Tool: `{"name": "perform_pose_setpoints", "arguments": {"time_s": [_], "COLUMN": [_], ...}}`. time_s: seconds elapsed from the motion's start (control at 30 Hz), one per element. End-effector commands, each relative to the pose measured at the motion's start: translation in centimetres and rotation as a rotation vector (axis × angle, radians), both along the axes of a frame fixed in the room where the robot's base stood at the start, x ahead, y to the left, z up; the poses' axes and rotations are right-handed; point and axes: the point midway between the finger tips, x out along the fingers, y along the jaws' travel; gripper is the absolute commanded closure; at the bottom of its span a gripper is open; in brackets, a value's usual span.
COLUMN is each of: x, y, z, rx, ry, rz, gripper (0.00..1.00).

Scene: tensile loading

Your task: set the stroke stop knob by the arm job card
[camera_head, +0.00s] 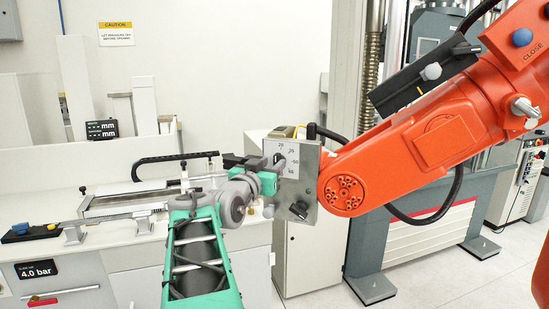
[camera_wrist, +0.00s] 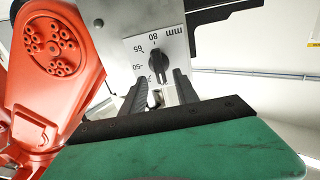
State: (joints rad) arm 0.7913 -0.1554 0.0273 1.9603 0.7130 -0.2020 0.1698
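The stroke stop knob (camera_wrist: 159,60) is black and sits on a white dial plate (camera_wrist: 184,48) marked in mm. Readable numbers include 80, 65 and 50; the knob's exact setting is unclear. My gripper (camera_wrist: 160,78) is open, its two dark fingers apart. In the wrist view the fingertips lie just below the knob, with nothing held; whether they touch the plate is unclear. In the head view my gripper (camera_head: 273,170) is at the dial plate (camera_head: 291,152) on a grey bracket, and partly covers it. I cannot make out the arm job card.
A large orange arm (camera_head: 410,150) joins the bracket from the right. A second black knob (camera_head: 299,208) is lower on the bracket. A bench (camera_head: 40,165) with a fixture (camera_head: 120,203) stands left, and a machine column (camera_head: 372,75) behind. Floor is free at lower right.

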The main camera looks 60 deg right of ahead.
Motion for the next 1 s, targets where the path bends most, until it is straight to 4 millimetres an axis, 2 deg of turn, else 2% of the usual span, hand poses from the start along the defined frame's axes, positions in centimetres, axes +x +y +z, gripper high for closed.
{"name": "perform_pose_setpoints", "arguments": {"time_s": [0.1, 0.2, 0.47, 0.9, 1.0], "x": [0.1, 0.3, 0.3, 0.4, 0.4], "y": [-2.0, -2.9, -3.1, -3.0, -3.0], "z": [0.3, 0.1, -0.1, -0.1, -0.1], "rx": [0.002, 0.002, 0.002, 0.002, 0.002], "ry": [0.002, 0.0, 0.0, 0.0, 0.0], "rz": [-0.002, 0.0, 0.002, 0.003, 0.003], "gripper": [0.64, 0.64, 0.64, 1.0, 1.0]}}
